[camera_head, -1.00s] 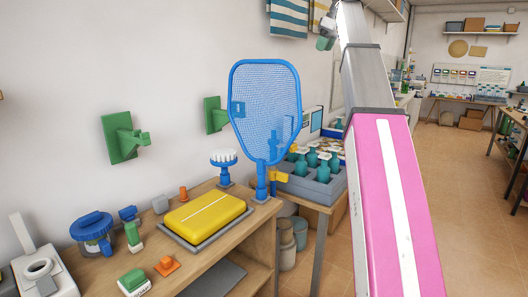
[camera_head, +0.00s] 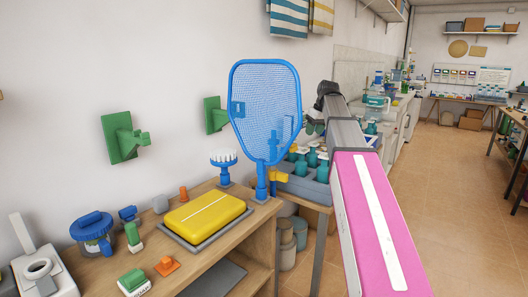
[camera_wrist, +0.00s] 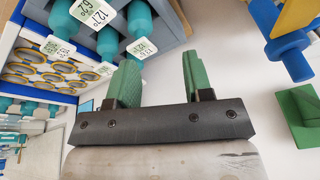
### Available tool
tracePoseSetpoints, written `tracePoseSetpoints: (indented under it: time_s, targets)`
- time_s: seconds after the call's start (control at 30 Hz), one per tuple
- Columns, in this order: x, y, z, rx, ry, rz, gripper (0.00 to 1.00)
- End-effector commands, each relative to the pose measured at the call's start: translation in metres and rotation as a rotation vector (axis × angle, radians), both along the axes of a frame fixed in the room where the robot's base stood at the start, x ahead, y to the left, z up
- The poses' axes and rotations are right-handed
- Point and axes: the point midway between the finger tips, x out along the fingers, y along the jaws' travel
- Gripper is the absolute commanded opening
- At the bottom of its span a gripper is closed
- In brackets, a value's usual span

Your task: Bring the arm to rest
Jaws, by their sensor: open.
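My arm, with a pink link and grey links, reaches up from the lower right in the head view. Its far end is beside the blue mesh paddle (camera_head: 265,110), to the right of it. My gripper (camera_wrist: 150,80) shows two green fingers standing apart with nothing between them in the wrist view. In the head view the gripper is small and partly hidden behind the arm and the paddle, above the grey crate of teal bottles (camera_head: 318,187).
A wooden bench (camera_head: 262,222) at the left holds a yellow box (camera_head: 205,210), a blue brush (camera_head: 223,165) and small tools. Green hooks (camera_head: 122,138) are on the wall. A counter with bottles runs behind my arm. The tiled floor (camera_head: 450,200) at the right is clear.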

Motion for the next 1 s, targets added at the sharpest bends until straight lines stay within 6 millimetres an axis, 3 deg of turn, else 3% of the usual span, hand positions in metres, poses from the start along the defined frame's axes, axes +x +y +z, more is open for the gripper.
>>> tracePoseSetpoints:
  time_s: [0.03,0.1,0.4,0.7,1.0]
  targets:
    - [-0.009,0.002,-0.027,-0.002,0.016,-0.021,0.47]
    - [-0.015,0.004,-0.058,-0.005,0.032,-0.056,0.47]
    - [-0.056,0.011,-0.184,-0.03,0.101,-0.193,0.47]
    - [-0.116,0.016,-0.293,-0.064,0.16,-0.321,0.47]
    - [-0.19,0.021,-0.384,-0.106,0.209,-0.436,0.47]
